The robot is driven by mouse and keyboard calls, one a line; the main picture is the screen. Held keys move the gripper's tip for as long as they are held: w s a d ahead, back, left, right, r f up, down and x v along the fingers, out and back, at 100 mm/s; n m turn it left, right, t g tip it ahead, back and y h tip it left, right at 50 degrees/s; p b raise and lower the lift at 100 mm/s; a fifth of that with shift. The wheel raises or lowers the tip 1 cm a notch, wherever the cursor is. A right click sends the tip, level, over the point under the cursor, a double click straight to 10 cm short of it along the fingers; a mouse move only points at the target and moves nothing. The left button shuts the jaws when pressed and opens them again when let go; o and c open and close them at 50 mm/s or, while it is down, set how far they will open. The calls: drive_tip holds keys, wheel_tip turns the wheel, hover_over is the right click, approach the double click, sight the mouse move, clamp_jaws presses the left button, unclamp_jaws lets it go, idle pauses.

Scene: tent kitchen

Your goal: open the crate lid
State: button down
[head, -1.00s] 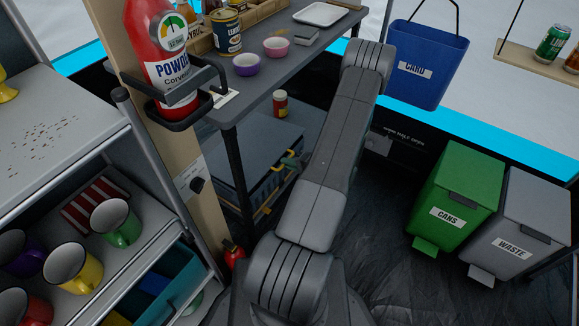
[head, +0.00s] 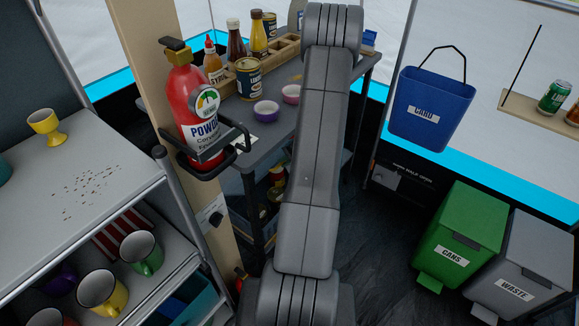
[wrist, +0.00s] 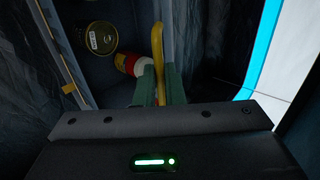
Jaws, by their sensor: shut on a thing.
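The blue-grey crate (head: 238,207) stands under the grey table, partly hidden by a table leg and my arm in the head view. Bottles and jars show in its opening (head: 272,188). In the wrist view, the green fingers of my gripper (wrist: 158,82) are shut on a yellow handle (wrist: 157,38). A blue-grey panel beside the handle, seen nearly edge-on, looks like the raised lid (wrist: 174,28). A can with a gold end (wrist: 102,38) and a red jar with a white cap (wrist: 132,65) show left of the fingers. My gripper is hidden in the head view.
The table (head: 262,130) with bottles and bowls is above the crate. A post with a red extinguisher (head: 195,110) stands left of it. A blue bin (head: 430,108) hangs at right. Green (head: 462,232) and grey (head: 525,262) bins stand at lower right; dark floor lies between.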

drive_tip(key=shift+w+a+r, duration=0.15)
drive_tip(key=shift+r, duration=0.05)
drive_tip(key=c, duration=1.5)
unclamp_jaws()
drive_tip(key=shift+c, duration=0.2)
drive_tip(key=p+v, duration=0.1)
drive_tip(key=v, duration=1.2)
drive_tip(key=shift+d+r, duration=0.25)
drive_tip(key=shift+d, duration=0.05)
